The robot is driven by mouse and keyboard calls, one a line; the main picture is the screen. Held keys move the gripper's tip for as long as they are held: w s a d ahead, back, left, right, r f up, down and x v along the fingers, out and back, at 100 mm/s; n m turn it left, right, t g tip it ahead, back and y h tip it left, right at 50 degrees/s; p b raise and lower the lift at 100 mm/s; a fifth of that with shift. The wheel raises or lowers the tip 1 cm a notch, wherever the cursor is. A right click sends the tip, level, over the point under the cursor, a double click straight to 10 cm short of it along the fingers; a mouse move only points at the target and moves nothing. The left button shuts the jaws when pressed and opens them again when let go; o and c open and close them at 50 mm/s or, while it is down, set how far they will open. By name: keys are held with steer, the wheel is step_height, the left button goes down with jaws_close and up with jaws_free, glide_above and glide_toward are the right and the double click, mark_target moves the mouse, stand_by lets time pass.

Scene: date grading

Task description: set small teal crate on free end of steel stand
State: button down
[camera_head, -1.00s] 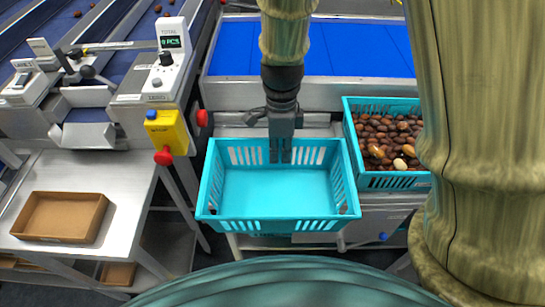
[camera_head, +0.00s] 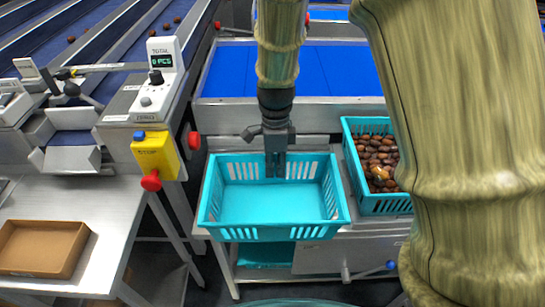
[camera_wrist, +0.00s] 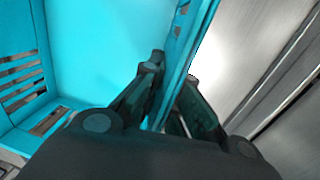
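The empty small teal crate (camera_head: 272,232) is upright at the left end of the steel stand (camera_head: 352,236). I cannot tell whether its base touches the stand top. My gripper (camera_head: 276,172) is at the middle of the crate's far wall. In the wrist view my gripper (camera_wrist: 172,85) has one finger on each side of the crate wall (camera_wrist: 187,50) and is shut on it. The crate's inside floor (camera_wrist: 95,45) shows to the left. A second teal crate (camera_head: 385,205) full of brown dates stands on the right part of the stand, partly hidden by my arm.
A blue conveyor (camera_head: 330,72) with a steel side runs behind the stand. At left are a yellow stop box (camera_head: 155,155) with a red button, a counter display (camera_head: 162,60) and a steel table (camera_head: 105,215) with a brown cardboard tray (camera_head: 42,248). Another teal crate (camera_head: 266,254) sits below.

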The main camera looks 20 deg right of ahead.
steer(key=w, duration=0.3)
steer(key=w+d, duration=0.1)
steer(key=w, duration=0.2)
steer(key=w+d+p, duration=0.1)
steer(key=w, duration=0.2)
steer(key=shift+d+f, duration=0.1)
steer(key=shift+f, duration=2.05)
steer(key=shift+f, duration=0.1)
steer(key=c, duration=1.8)
jaws_free()
steer(key=shift+o, duration=0.8)
step_height(320, 180, up, 12)
steer(key=w, duration=0.1)
steer(key=shift+w+d+b, duration=0.25)
steer(key=shift+w+b, duration=0.05)
